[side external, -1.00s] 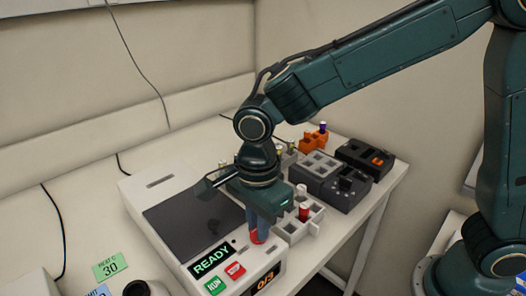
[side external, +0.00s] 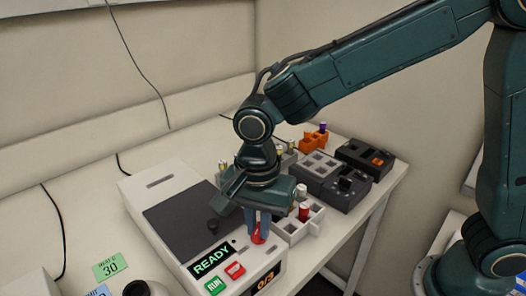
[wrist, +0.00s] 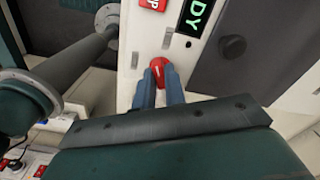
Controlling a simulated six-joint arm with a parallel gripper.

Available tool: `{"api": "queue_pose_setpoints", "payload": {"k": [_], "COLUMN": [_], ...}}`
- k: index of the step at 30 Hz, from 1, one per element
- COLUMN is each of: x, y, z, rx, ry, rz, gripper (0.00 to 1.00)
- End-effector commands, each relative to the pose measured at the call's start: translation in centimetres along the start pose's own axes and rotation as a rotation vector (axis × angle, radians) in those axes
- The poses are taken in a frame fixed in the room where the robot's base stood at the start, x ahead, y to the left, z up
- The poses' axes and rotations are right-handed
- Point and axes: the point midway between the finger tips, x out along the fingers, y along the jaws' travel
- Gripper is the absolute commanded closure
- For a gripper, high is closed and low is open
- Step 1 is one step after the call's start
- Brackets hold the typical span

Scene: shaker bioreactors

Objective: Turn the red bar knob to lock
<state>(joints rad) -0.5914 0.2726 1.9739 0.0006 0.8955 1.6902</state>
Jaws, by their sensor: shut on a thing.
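The red bar knob (side external: 258,235) sits on the white machine's top panel, right of the READY display. In the wrist view the knob (wrist: 168,75) shows between and just beyond my two blue fingertips. My gripper (side external: 257,228) points down over the panel, its fingers shut on the knob. The gripper also shows in the wrist view (wrist: 161,72). The fingers hide part of the knob, and I cannot read any lock mark by it.
The white machine (side external: 160,195) has a READY display (side external: 211,261), a green RUN button (side external: 215,286) and a red button (side external: 235,270). A grey rack (side external: 296,228) with capped tubes stands close right of my gripper. Dark blocks (side external: 345,185) stand further right.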

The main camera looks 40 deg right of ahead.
Motion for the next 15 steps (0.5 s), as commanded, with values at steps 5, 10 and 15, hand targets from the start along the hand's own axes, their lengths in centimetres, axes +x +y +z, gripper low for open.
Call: {"api": "queue_pose_setpoints", "payload": {"k": [5,10,15], "x": [-0.07,-0.07,-0.07], "y": [-0.03,-0.02,-0.02], "z": [0.05,0.06,0.07], "rx": [-0.170,-0.332,-0.494], "ry": [-0.001,-0.001,-0.001], "rz": [-0.002,-0.002,-0.002], "gripper": [1.00,1.00,1.00]}}
